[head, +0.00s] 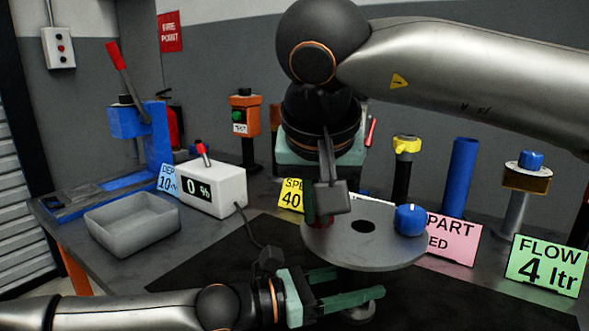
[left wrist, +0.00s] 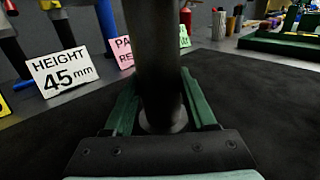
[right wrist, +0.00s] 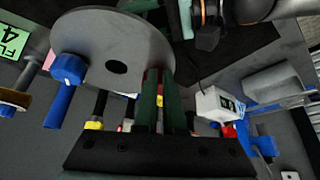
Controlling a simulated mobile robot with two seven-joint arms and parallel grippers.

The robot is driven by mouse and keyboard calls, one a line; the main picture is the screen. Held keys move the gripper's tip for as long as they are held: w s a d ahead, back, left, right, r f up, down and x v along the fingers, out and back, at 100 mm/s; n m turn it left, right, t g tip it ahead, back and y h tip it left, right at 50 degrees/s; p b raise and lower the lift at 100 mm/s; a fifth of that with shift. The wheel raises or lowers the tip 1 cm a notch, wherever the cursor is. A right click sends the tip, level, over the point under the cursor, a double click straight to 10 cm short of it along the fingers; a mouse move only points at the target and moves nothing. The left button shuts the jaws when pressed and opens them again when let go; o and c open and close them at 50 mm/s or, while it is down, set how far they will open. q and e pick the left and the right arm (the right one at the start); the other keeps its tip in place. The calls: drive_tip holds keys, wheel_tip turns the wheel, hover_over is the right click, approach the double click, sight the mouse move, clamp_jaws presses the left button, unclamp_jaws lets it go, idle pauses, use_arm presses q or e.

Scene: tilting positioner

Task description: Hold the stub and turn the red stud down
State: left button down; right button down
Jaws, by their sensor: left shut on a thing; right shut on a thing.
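The grey round plate (head: 340,247) of the positioner has a dark hole and a blue knob (head: 410,220) on top; it looks about level. The red stud (head: 327,221) is at its left edge, mostly hidden by my right gripper (head: 319,208), which comes down from above and is shut on it.
A white box (head: 215,192) reading 0 % with a red lever stands left, behind a grey tray (head: 133,226). Pink (head: 453,238) and green (head: 546,265) signs and several posts stand to the right and behind. Black mat (head: 215,262) lies bare left of the plate.

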use_arm(q)
drive_tip(key=shift+s+d, duration=0.1)
drive_tip(key=shift+s, duration=0.05)
use_arm(e)
drive_tip(key=shift+w+a, duration=0.15)
idle(0.4)
drive_tip(key=shift+s+a+r, duration=0.15)
drive_tip(key=shift+s, duration=0.25)
wheel_tip(320, 180, up, 6)
drive_tip(key=shift+f, duration=0.1)
idle(0.3)
drive_tip(key=shift+w+d+f+n+g+y, duration=0.1)
drive_tip(key=shift+d+f+n+y, duration=0.45)
drive_tip(key=shift+f+n, duration=0.45)
drive_tip(key=shift+w+d+f+n+g+y, duration=0.1)
drive_tip(key=shift+d+f+n+y, duration=0.3)
drive_tip(key=shift+d+f+n, duration=0.5)
drive_tip(key=shift+d+f+n+g+y, duration=0.1)
drive_tip(key=shift+d+f+n+y, duration=0.35)
drive_tip(key=shift+f+n, duration=0.7)
